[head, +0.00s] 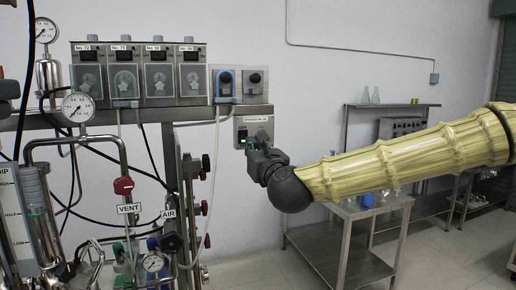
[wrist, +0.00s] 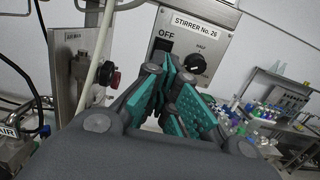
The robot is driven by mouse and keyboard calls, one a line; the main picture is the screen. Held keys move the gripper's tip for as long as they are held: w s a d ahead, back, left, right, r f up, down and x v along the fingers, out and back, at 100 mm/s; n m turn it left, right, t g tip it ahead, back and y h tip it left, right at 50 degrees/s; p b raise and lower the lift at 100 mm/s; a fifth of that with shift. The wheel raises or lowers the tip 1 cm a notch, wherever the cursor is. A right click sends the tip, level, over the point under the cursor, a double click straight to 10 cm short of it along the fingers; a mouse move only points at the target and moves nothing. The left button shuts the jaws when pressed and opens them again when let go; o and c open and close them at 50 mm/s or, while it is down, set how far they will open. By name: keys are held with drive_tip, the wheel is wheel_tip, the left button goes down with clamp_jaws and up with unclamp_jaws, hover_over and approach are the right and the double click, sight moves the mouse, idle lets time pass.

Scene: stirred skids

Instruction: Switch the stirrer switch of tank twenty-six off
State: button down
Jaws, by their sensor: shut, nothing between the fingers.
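The stirrer box (wrist: 218,35) labelled "STIRRER No. 26" fills the upper middle of the wrist view. It also shows in the head view (head: 253,121) on the steel frame. Its dark switch (wrist: 163,46) sits beside the word "OFF", left of a black knob (wrist: 196,63). The switch's lower part is hidden behind my fingers, and I cannot tell its position there.
A red-and-black knob (wrist: 112,78) on a steel plate stands left of my gripper. Pipes, gauges and hoses crowd the left of the head view. A steel table (head: 345,213) with glassware stands below my arm. A cable runs down left of the box.

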sight(243, 140)
drive_tip(key=shift+p+x, duration=1)
drive_tip(key=shift+x, duration=1.4)
drive_tip(key=shift+a, duration=0.1)
